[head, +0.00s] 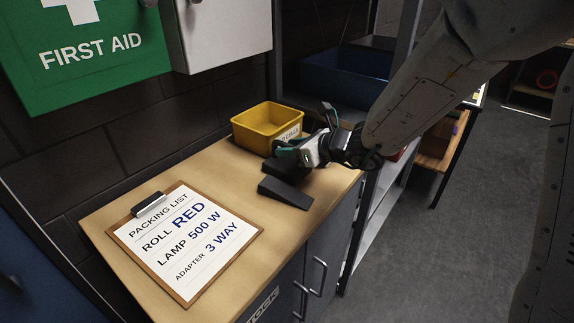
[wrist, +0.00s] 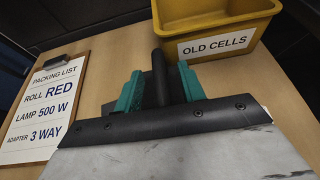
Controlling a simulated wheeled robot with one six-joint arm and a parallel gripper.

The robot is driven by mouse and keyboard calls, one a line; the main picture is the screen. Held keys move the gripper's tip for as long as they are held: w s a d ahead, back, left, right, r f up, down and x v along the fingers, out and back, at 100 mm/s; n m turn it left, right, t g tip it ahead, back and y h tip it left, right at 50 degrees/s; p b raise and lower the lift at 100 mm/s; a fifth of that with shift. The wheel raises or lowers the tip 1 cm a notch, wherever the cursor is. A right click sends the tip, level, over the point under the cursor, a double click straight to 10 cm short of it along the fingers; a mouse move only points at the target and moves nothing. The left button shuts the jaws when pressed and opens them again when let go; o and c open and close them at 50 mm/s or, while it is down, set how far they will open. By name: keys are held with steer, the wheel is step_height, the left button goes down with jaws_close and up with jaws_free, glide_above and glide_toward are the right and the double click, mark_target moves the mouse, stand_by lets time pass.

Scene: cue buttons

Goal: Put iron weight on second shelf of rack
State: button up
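A dark, low, blocky object (head: 285,192), which looks like the iron weight, lies on the wooden counter in front of the yellow bin. Its far part is close under my gripper (head: 305,133) in the head view. In the wrist view, a narrow dark bar (wrist: 158,72) shows between the teal fingers of my gripper (wrist: 161,68). I cannot tell whether the fingers touch it. My wrist plate hides the rest. The rack (head: 403,40) stands to the right of the counter, with its metal upright and part of its shelves showing; my arm covers much of it.
A yellow bin (head: 262,122) labelled OLD CELLS is at the counter's back right, close to my gripper. A clipboard (head: 186,240) with a packing list lies at the left. A blue crate (head: 340,75) stands behind the counter's right end.

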steer(key=shift+x, duration=0.8)
jaws_close()
stand_by(0.7)
steer(key=shift+r, duration=0.2)
